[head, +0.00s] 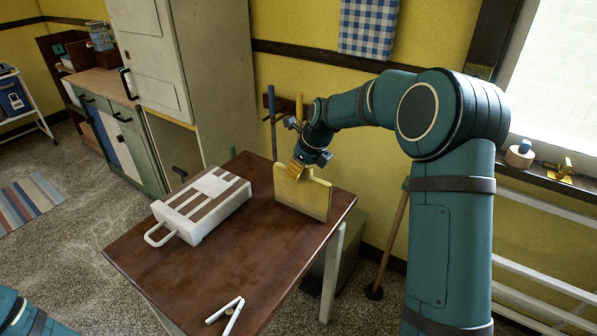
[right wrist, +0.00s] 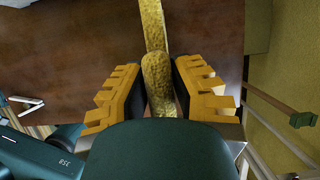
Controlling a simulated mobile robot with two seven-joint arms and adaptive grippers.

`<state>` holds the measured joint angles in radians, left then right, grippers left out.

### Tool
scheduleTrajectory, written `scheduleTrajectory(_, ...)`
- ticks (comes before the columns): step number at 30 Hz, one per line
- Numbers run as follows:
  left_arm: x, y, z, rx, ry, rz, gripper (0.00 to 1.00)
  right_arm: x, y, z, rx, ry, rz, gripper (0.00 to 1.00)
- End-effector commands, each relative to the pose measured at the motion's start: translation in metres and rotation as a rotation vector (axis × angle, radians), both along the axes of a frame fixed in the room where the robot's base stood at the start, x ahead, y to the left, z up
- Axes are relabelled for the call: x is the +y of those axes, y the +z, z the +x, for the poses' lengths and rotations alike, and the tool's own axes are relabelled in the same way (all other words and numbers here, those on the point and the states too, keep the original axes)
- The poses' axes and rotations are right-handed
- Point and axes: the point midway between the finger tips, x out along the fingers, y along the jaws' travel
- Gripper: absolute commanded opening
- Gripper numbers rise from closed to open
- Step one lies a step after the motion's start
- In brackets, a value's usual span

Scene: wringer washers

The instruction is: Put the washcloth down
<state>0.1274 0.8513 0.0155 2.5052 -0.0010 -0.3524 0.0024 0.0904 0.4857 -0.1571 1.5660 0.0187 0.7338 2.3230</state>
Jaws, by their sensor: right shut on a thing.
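The washcloth (head: 302,196) is a pale yellow folded slab, upright on edge over the right part of the brown table (head: 130,250). My right gripper (head: 298,170) is shut on its top edge from above. In the right wrist view the washcloth (right wrist: 154,75) runs up from between the yellow-padded fingers (right wrist: 160,95). Its lower edge is at or very near the tabletop; I cannot tell whether it touches. My left gripper is outside the views; only part of that arm shows at the lower left of the head view.
A white-and-brown slatted piece with a loop handle (head: 203,205) lies left of the washcloth. White V-shaped tongs (head: 226,312) lie at the table's front edge. The tabletop between them is bare. A wooden pole (head: 390,245) stands right of the table, by the wall.

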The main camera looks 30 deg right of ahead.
Motion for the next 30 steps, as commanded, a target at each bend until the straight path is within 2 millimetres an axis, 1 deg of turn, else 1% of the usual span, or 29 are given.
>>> scheduleTrajectory(7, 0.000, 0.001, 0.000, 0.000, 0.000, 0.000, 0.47, 0.000, -0.001, 0.000, 0.001, 0.001, 0.000, 0.00)
scheduleTrajectory(8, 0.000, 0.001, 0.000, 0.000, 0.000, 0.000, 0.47, 0.000, -0.001, 0.000, 0.001, 0.001, 0.000, 0.28)
scheduleTrajectory(9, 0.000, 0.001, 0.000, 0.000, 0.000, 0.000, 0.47, 0.000, -0.001, 0.000, 0.001, 0.001, -0.001, 0.42)
scheduleTrajectory(10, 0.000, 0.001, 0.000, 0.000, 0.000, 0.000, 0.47, 0.000, -0.001, 0.000, 0.001, 0.001, -0.001, 0.46)
scheduleTrajectory(19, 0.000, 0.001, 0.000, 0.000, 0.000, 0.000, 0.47, 0.000, 0.000, 0.000, 0.000, 0.001, 0.000, 0.46)
scheduleTrajectory(22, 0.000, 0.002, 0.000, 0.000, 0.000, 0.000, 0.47, -0.001, 0.006, -0.001, -0.001, 0.001, -0.001, 0.46)
scheduleTrajectory(26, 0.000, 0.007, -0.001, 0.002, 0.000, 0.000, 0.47, -0.004, 0.024, -0.007, -0.003, 0.000, -0.001, 0.46)
scheduleTrajectory(30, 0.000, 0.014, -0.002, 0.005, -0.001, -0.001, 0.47, -0.010, 0.052, -0.017, -0.003, 0.000, -0.001, 0.46)
